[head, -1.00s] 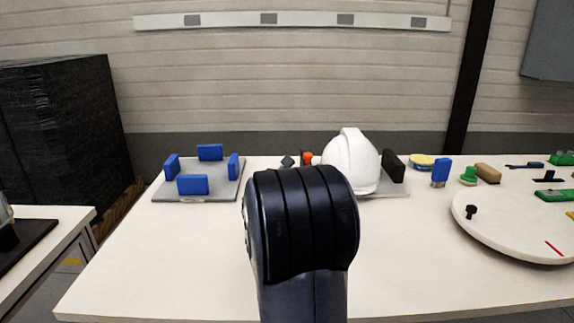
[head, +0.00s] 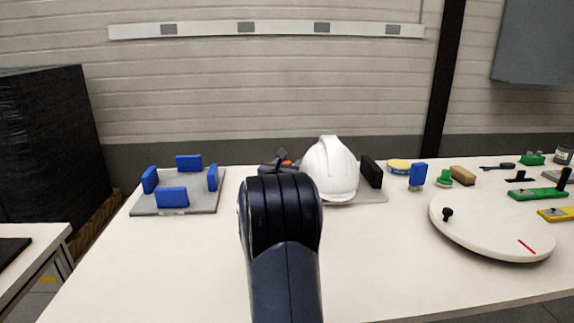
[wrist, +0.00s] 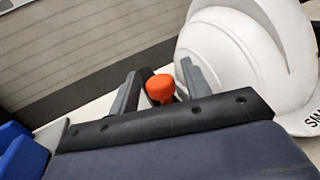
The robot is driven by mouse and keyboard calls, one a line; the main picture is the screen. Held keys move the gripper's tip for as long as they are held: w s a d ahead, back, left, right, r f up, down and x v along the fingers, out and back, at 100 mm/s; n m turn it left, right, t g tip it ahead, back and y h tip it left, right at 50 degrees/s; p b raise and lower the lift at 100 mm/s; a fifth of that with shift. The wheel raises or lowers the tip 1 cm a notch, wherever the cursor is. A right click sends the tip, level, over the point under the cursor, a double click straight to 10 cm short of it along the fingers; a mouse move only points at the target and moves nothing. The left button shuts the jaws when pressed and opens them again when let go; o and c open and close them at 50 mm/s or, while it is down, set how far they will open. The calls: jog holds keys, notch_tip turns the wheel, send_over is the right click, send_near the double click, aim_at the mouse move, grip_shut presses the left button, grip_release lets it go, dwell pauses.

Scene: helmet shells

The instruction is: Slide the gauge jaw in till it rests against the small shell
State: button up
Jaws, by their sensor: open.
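The small shell is a white helmet (head: 328,172), standing on a grey gauge plate (head: 374,197) with a black upright block (head: 371,171) at its right. In the wrist view the shell (wrist: 250,50) fills the upper right, with part of a label at its edge. An orange knob (head: 287,163) shows just left of the shell. My gripper (head: 275,160) is open at this knob, partly hidden by my arm. In the wrist view the knob (wrist: 160,87) stands between the two grey fingers, with gaps visible. The gauge jaw beneath the knob is hidden.
A grey plate with several blue blocks (head: 172,196) lies at the left. At the right are a blue block (head: 418,175), a yellow-topped round thing (head: 405,166), a green knob (head: 444,178) and a white turntable (head: 490,235). The table's front is clear.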

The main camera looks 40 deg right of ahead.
grip_shut()
dwell(0.4)
jog(key=shift+s+d+f+b, duration=0.2)
jog(key=shift+s+d+b, duration=0.4)
jog(key=shift+b, duration=0.4)
jog(key=shift+s+d+r+b, duration=0.15)
jog(key=shift+s+d+b, duration=0.25)
jog(key=shift+d, duration=0.1)
grip_release()
